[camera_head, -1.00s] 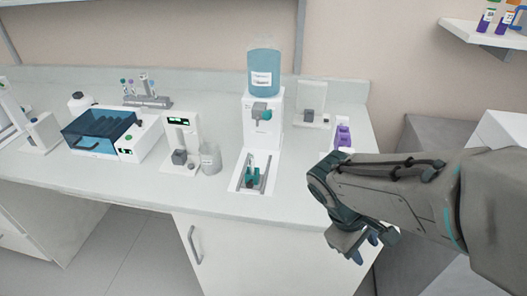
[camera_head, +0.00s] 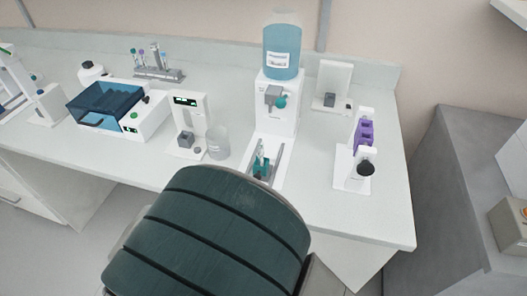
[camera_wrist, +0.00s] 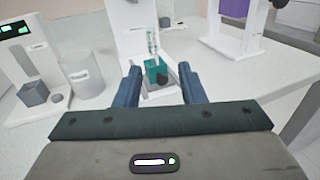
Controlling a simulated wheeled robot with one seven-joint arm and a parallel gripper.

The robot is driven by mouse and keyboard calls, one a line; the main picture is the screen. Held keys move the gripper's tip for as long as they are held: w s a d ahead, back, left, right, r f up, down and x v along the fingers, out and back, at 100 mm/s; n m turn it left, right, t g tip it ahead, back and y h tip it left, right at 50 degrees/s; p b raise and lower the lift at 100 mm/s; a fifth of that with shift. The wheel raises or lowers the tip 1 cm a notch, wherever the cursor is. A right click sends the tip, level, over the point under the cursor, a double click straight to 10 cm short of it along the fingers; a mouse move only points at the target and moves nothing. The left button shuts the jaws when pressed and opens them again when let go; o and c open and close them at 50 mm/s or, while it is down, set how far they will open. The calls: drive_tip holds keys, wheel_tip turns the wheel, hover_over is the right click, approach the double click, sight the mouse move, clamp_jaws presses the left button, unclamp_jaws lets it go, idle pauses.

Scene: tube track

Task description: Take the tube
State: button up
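A clear tube (camera_head: 260,153) stands upright in a teal holder (camera_head: 263,169) on the white track base in front of the dispenser. In the wrist view the tube (camera_wrist: 152,44) rises from the teal holder (camera_wrist: 154,70), which has a dark knob at its front. My gripper (camera_wrist: 158,68) is open and empty. Its two blue-grey fingers point at the holder, one to each side in the picture, with the tube beyond the tips. In the head view my arm hides the gripper and the track's near end.
The dispenser (camera_head: 277,108) with a blue bottle stands behind the track. A beaker (camera_head: 217,143) and a small white device (camera_head: 186,128) are left. A white stand with a purple part (camera_head: 364,137) is right. A rack (camera_head: 158,72) holds several tubes at the back.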

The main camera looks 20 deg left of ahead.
sight(259, 153)
drive_tip(key=shift+n+t+y, duration=0.3)
drive_tip(key=shift+n+y, duration=0.1)
drive_tip(key=w, duration=0.4)
drive_tip(key=w+d+p, duration=0.1)
drive_tip(key=w, duration=0.3)
drive_tip(key=w+p, duration=0.1)
drive_tip(key=w, duration=0.4)
drive_tip(key=shift+d+f, duration=0.1)
drive_tip(key=shift+d, duration=0.1)
clamp_jaws()
